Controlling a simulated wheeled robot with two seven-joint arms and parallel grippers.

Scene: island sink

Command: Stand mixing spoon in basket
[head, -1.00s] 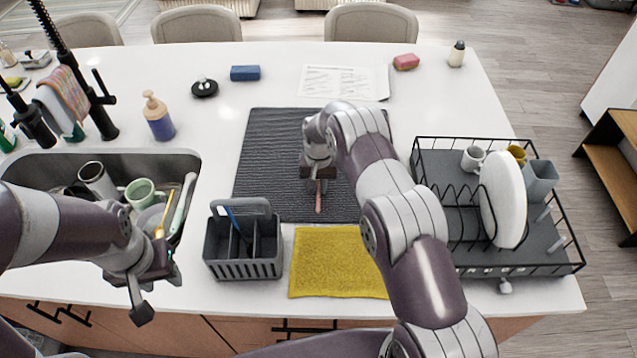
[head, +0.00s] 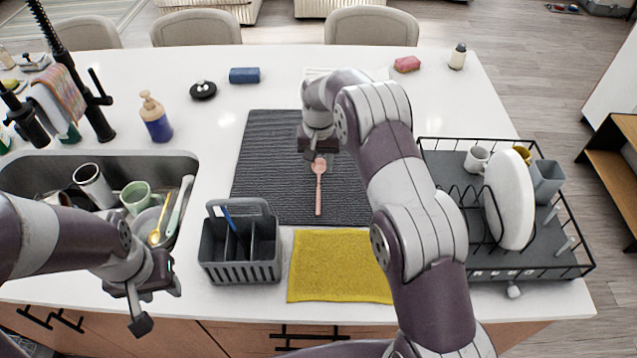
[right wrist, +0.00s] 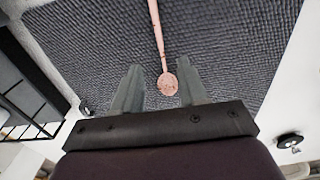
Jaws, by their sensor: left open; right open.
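The pink mixing spoon (head: 319,190) lies on the dark ribbed mat (head: 262,170), its bowl away from me and its handle toward me. My right gripper (head: 318,156) is open and empty above the mat, near the spoon's bowl. In the right wrist view the spoon's bowl (right wrist: 168,86) shows between the open fingers of my right gripper (right wrist: 158,90), apart from them. The grey basket (head: 240,270) has compartments and a handle, and stands at the counter's front with a blue item in its left compartment. My left gripper (head: 152,300) is open and empty, left of the basket.
A yellow cloth (head: 340,268) lies right of the basket. A black dish rack (head: 505,272) with a plate and mugs stands at the right. The sink (head: 100,160) with dishes is at the left.

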